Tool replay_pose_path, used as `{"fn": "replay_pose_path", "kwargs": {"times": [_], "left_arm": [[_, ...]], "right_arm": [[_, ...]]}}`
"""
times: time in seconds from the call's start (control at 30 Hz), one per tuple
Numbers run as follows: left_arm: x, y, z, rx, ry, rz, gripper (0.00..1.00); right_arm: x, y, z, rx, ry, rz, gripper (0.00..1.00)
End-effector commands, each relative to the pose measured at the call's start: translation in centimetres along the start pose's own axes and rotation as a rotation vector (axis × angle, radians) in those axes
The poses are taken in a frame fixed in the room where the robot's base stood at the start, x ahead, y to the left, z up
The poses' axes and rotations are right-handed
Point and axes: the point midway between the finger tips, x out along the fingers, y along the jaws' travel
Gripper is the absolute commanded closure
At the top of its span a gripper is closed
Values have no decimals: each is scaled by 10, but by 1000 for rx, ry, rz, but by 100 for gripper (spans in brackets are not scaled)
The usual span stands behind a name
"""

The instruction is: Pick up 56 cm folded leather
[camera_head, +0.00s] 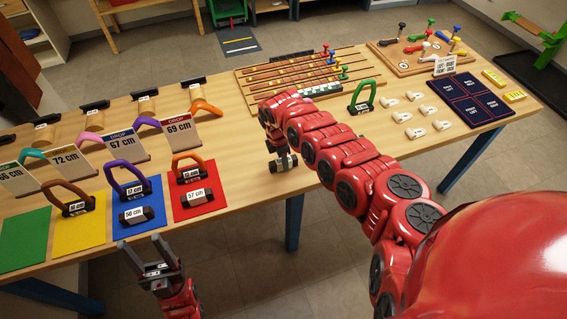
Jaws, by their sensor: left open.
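A dark piece with a pale label (284,163), perhaps folded leather, sits near the table's front edge. Its label is too small to read. My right gripper (277,147) is directly above it, pointing down; its own arm hides the fingers, so I cannot tell whether it grips. Similar dark labelled pieces lie on the mats: one reads about 50 cm (137,216) on the blue mat, another about 57 cm (194,198) on the red mat. My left gripper (145,247) is open and empty, in front of the table edge below the blue mat.
Coloured mats, including a bare green mat (25,238) and a yellow mat (85,228), line the left side with coloured arches and drop cards, one a green card reading about 56 cm (16,179). A green arch (362,97), white pieces (415,132) and a slatted rack (290,75) stand right.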

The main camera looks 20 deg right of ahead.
Motion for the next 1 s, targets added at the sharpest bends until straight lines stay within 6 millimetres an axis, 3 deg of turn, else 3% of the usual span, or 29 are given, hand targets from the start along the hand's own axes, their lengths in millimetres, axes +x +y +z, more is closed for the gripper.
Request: {"fn": "replay_pose_path", "kwargs": {"times": [0.03, 0.2, 0.73, 1.0], "left_arm": [[0, 0, 0, 0, 0, 0, 44], [0, 0, 0, 0, 0, 0, 44], [-2, 0, 0, 0, 0, 0, 44], [-19, 1, 3, 0, 0, 0, 44]], "right_arm": [[0, 0, 0, 0, 0, 0, 74], [0, 0, 0, 0, 0, 0, 100], [-4, 1, 1, 0, 0, 1, 100], [-36, -1, 4, -1, -5, 3, 100]]}}
